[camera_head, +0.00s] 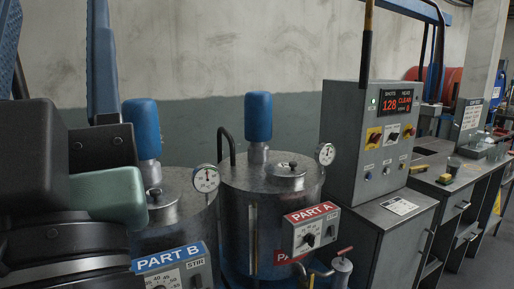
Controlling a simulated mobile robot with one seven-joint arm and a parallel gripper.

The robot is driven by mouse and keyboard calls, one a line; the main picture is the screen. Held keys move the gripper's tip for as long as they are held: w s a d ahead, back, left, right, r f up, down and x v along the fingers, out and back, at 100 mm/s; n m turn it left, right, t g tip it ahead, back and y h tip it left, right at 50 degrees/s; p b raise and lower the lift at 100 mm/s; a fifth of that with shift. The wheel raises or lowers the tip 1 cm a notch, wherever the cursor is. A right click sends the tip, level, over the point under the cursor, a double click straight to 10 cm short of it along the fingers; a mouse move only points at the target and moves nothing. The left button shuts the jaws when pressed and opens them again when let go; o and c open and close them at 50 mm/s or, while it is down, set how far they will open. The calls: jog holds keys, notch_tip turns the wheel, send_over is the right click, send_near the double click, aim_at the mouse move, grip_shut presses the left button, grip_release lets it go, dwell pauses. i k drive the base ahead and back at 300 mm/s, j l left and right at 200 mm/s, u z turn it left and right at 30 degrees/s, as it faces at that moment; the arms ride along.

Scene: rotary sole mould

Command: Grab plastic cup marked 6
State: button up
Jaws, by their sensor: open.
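A small clear cup (454,166) stands on the grey workbench at the right, near its front edge. Other small clear vessels (492,151) stand farther back on the same bench. They are too small for me to read any number, so I cannot tell which cup is marked 6. Dark parts of my arm fill the left edge of the view. My gripper's fingertips do not show, and nothing of mine is near the cups.
The Part B tank (175,213) and Part A tank (272,205) stand in front, with gauges and blue motors on top. A grey control cabinet (372,140) stands between Part A and the workbench (437,190). A yellow item (445,179) lies by the near cup. Floor shows at lower right.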

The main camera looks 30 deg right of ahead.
aim_at(454, 164)
jog(key=l+z, duration=0.2)
jog(key=z, duration=0.25)
jog(key=i+l+z, duration=0.15)
jog(key=z, duration=0.35)
jog(key=i+l+z, duration=0.1)
jog(key=z, duration=0.35)
jog(key=i+l+z, duration=0.2)
jog(key=i, duration=0.25)
jog(key=i+l+z, duration=0.15)
jog(key=i+l, duration=0.15)
jog(key=i, duration=0.15)
jog(key=i+l+z, duration=0.2)
jog(key=i, duration=0.25)
